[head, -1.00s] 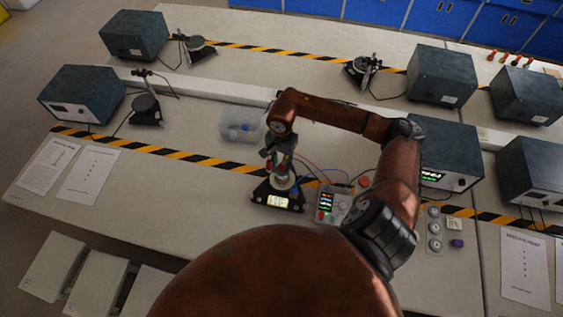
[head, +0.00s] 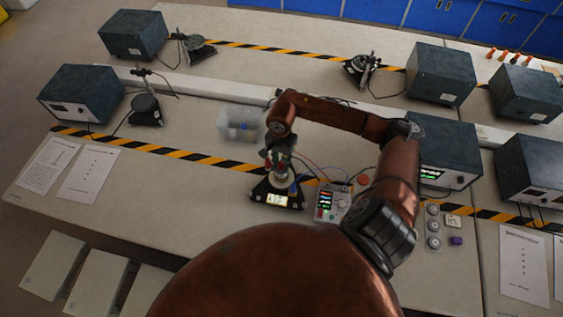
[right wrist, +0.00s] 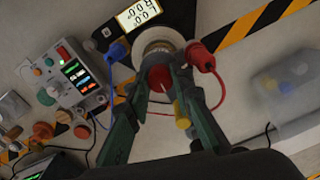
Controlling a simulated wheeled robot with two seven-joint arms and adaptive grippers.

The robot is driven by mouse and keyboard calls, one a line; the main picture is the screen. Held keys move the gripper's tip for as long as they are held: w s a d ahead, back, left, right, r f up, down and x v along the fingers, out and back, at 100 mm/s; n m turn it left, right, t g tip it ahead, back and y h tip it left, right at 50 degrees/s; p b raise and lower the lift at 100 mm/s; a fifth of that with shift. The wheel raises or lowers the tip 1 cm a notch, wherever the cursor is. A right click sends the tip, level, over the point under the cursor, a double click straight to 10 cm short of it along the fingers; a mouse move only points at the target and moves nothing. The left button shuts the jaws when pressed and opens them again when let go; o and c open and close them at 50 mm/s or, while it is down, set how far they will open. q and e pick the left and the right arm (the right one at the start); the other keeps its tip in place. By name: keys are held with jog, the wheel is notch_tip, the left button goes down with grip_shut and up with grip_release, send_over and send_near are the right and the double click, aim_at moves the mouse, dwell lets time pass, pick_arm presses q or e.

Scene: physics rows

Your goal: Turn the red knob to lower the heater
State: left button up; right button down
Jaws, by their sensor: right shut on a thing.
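The red knob (right wrist: 159,77) sits on top of a pale round body (right wrist: 158,42) on a black base with a lit display (right wrist: 140,12) showing L 0.0° and R 0.0°. In the head view the black base (head: 258,194) stands near the bench's front, its display (head: 277,200) facing front. My right gripper (right wrist: 162,74) is shut on the red knob, a fingertip on each side. In the head view my right gripper (head: 278,164) comes down from above and mostly hides the knob. My left gripper is not in view.
A control box (head: 333,202) with coloured buttons stands just right of the base. Blue and red plugs with cables (right wrist: 118,52) attach beside the pale body. A clear bin (head: 240,124) lies behind. Dark boxes (head: 448,152) stand at the right.

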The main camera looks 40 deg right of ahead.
jog(key=shift+m+b, duration=0.5)
jog(key=shift+f+m+b, duration=0.1)
jog(key=shift+m+b, duration=0.5)
jog(key=m+b, duration=0.3)
jog(key=m, duration=0.1)
jog(key=shift+w, duration=0.15)
jog(key=m+b, duration=0.3)
jog(key=m, duration=0.2)
jog(key=m+b, duration=0.2)
jog(key=m, duration=0.4)
jog(key=shift+w+d+b, duration=0.1)
jog(key=shift+w+b, duration=0.05)
jog(key=shift+b, duration=0.2)
jog(key=m, duration=0.1)
jog(key=m+b, duration=0.1)
jog(key=m, duration=0.1)
jog(key=shift+r+m, duration=0.2)
jog(key=shift+m, duration=0.1)
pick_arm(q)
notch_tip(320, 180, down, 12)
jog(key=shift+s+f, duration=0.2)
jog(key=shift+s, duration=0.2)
pick_arm(e)
jog(key=shift+d+m, duration=0.1)
jog(key=shift+m, duration=1.1)
jog(key=shift+r, duration=0.1)
